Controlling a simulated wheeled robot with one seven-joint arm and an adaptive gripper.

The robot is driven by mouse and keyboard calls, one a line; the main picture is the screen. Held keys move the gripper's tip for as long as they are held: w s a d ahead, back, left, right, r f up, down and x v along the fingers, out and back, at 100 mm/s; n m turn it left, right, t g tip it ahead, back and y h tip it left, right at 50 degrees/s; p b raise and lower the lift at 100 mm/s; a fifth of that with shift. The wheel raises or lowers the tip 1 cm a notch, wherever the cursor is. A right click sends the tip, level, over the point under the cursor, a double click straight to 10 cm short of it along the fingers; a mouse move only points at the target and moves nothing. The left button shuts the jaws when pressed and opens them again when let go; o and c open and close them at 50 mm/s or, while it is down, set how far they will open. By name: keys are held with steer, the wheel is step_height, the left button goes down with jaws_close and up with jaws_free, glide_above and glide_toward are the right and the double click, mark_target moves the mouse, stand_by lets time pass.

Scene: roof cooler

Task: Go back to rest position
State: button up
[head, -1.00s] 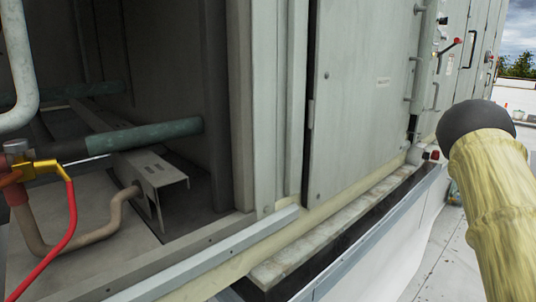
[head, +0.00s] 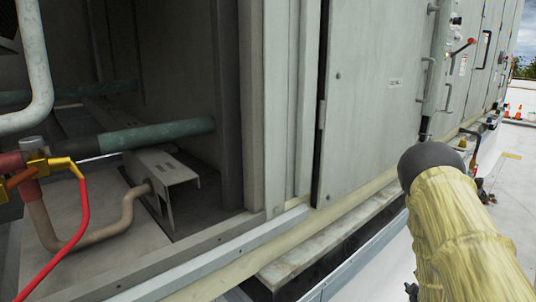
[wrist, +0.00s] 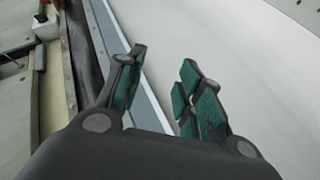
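My gripper (wrist: 162,66) shows in the wrist view with its two fingers apart and nothing between them. The fingers have teal pads and dark links. A blue-grey metal edge and a pale surface lie beyond them. In the head view my yellow-sleeved arm stands at the right, in front of the cooler's side; my gripper cannot be clearly made out there.
The grey cooler cabinet (head: 375,100) fills the middle, with an open bay at left. The bay holds a green pipe (head: 160,134), a yellow valve (head: 48,166) and a red hose (head: 82,215).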

steer(key=s+a+f+m+g+y, duration=0.1)
steer(key=s+a+f+m+g, duration=0.15)
steer(key=s+a+f, duration=0.7)
steer(key=s+a+f+m+g+y, duration=0.15)
steer(key=s+a+f+g, duration=0.35)
steer(key=s, duration=0.7)
steer(key=s+a+m+g+y, duration=0.1)
steer(key=s+a+m+g, duration=0.1)
steer(key=s+a, duration=0.5)
steer(key=s+a+f+m+g, duration=0.15)
steer(key=s+a, duration=0.25)
steer(key=s, duration=0.7)
steer(key=s+a+m+g+y, duration=0.1)
steer(key=s+a+m+g, duration=0.1)
steer(key=s+a, duration=0.5)
step_height(320, 180, up, 22)
steer(key=s+d+p, duration=0.1)
steer(key=d+p, duration=0.1)
steer(key=p, duration=2)
steer(key=shift+s+r+n+p, duration=0.2)
steer(key=shift+s+n+p, duration=0.1)
steer(key=shift+s+n, duration=0.1)
steer(key=shift+d, duration=0.1)
